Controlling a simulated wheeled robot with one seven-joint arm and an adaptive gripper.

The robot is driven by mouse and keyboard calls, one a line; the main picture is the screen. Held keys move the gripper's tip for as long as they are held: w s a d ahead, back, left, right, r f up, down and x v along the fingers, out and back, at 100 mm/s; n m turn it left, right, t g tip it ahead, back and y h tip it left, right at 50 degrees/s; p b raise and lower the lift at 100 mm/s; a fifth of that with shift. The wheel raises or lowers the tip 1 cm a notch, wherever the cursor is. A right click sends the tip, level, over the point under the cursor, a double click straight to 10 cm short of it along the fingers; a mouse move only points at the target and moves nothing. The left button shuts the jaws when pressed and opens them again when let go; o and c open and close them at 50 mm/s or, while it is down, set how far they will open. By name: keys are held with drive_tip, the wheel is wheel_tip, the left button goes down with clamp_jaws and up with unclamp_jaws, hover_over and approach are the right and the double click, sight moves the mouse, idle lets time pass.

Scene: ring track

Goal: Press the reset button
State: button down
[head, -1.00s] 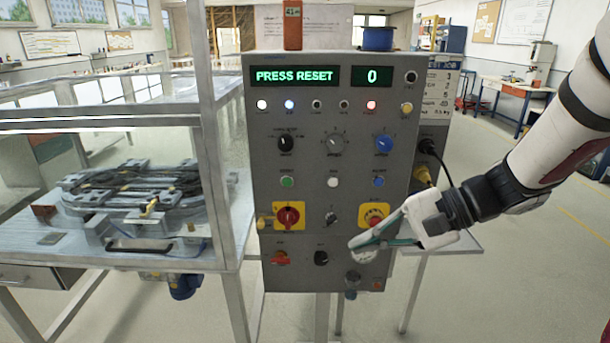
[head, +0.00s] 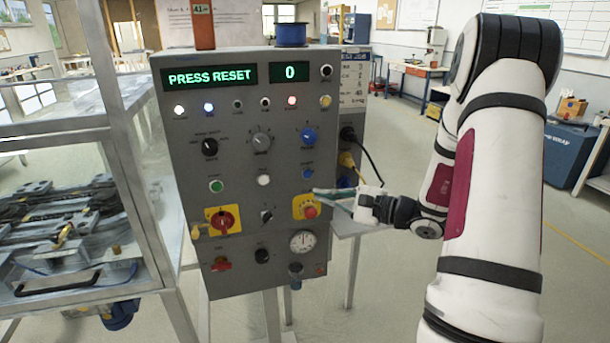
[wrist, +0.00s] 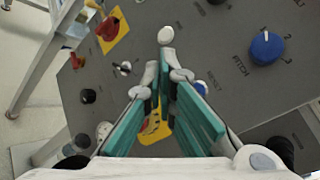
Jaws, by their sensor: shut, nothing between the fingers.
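The control panel (head: 240,240) faces me, with PRESS RESET lit on its display (head: 209,76). A row of three buttons crosses it: green (head: 216,186), white (head: 264,180) and blue (head: 308,173). In the wrist view the blue button (wrist: 202,88) stands by the word RESET, partly hidden behind a finger. My gripper (head: 318,190) is shut and empty, its tips just below and right of the blue button in the head view. In the wrist view its fingertips (wrist: 165,62) lie between the white button (wrist: 166,35) and the yellow stop plate (wrist: 155,132). Contact cannot be told.
The red stop button (head: 310,211) on its yellow plate sits close under my fingers. A blue dial (head: 308,136) is above the blue button. A red rotary switch (head: 223,220) and a gauge (head: 302,241) are lower. Cables hang on the panel's right side. A glazed enclosure stands left.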

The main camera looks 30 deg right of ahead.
sight(308, 174)
drive_tip(key=shift+w+d+b, duration=0.4)
drive_tip(key=shift+w+b, duration=0.15)
drive_tip(key=shift+w, duration=0.85)
drive_tip(key=shift+w+d+b, duration=0.4)
drive_tip(key=shift+w+b, duration=0.15)
drive_tip(key=shift+w, duration=0.85)
drive_tip(key=shift+w+d+b, duration=0.4)
drive_tip(key=shift+w+b, duration=0.15)
drive_tip(key=shift+w, duration=0.85)
drive_tip(key=shift+w, duration=0.1)
drive_tip(key=shift+w+d+b, duration=0.15)
drive_tip(key=shift+w+b, duration=0.15)
drive_tip(key=shift+w+d, duration=0.1)
drive_tip(key=shift+w, duration=0.3)
drive_tip(key=shift+s+a, duration=0.25)
drive_tip(key=shift+s, duration=0.55)
